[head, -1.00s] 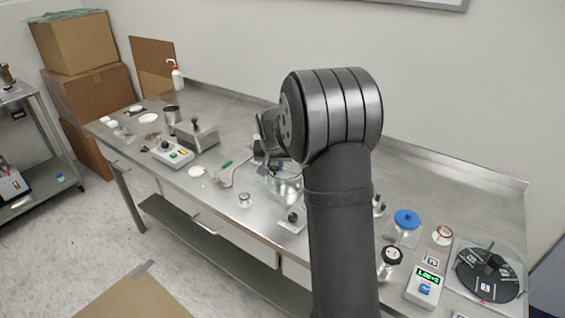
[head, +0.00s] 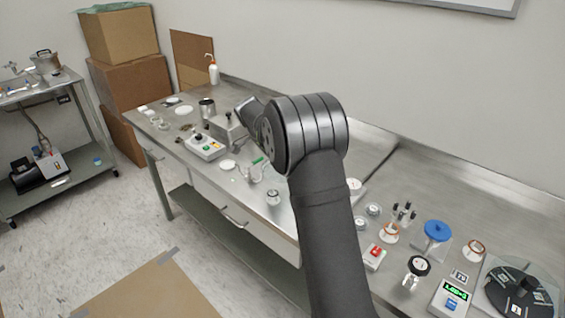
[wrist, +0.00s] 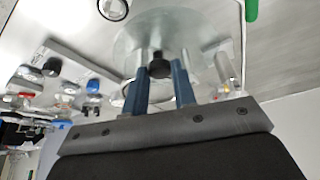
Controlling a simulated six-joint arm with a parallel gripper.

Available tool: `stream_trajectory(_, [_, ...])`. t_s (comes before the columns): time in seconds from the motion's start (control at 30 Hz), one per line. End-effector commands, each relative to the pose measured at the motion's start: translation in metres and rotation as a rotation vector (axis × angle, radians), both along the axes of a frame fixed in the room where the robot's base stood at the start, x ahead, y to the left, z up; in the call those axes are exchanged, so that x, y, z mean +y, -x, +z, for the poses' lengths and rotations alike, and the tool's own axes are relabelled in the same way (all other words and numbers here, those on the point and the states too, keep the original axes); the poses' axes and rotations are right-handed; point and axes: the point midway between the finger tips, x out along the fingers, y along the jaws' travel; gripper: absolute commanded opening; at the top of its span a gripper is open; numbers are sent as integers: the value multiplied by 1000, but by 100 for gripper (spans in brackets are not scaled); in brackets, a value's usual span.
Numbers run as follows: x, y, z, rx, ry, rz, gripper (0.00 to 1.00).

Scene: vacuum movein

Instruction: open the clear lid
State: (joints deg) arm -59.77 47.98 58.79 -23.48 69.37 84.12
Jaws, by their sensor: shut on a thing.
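In the wrist view my gripper (wrist: 161,72) has its two blue fingers closed around the black knob (wrist: 159,66) of the clear lid. The clear lid (wrist: 140,38) is a round, see-through disc, seen beyond the fingers. A shiny rounded rim shows behind the fingers; I cannot tell whether the lid touches it or is apart from it. In the head view my arm hides the fingers, the lid and whatever is beneath it.
A control box (head: 205,147) and a metal block with a knob (head: 228,128) stand left of my arm. A green-handled tool (head: 257,161) and a small jar (head: 273,197) lie nearby. A blue-topped vessel (head: 437,232) and a black disc (head: 520,292) are at right.

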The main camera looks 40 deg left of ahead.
Motion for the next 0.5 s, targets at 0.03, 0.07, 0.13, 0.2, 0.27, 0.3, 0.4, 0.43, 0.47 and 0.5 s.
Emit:
stream_trajectory(0.03, [4,0,-1,-1,-1,-22,0])
stream_trajectory(0.07, [5,0,-1,-1,0,-37,0])
stream_trajectory(0.13, [9,0,0,-2,-2,-65,0])
stream_trajectory(0.2, [11,0,0,0,0,-89,0])
stream_trajectory(0.27, [12,-1,0,0,-2,-103,0])
stream_trajectory(0.3, [13,-1,0,0,-1,-112,0])
stream_trajectory(0.4, [14,-1,0,0,-1,-126,0])
stream_trajectory(0.43, [14,-1,0,0,0,-129,0])
stream_trajectory(0.47, [15,-1,0,0,-1,-131,0])
stream_trajectory(0.5, [15,-1,0,-1,-2,-132,0])
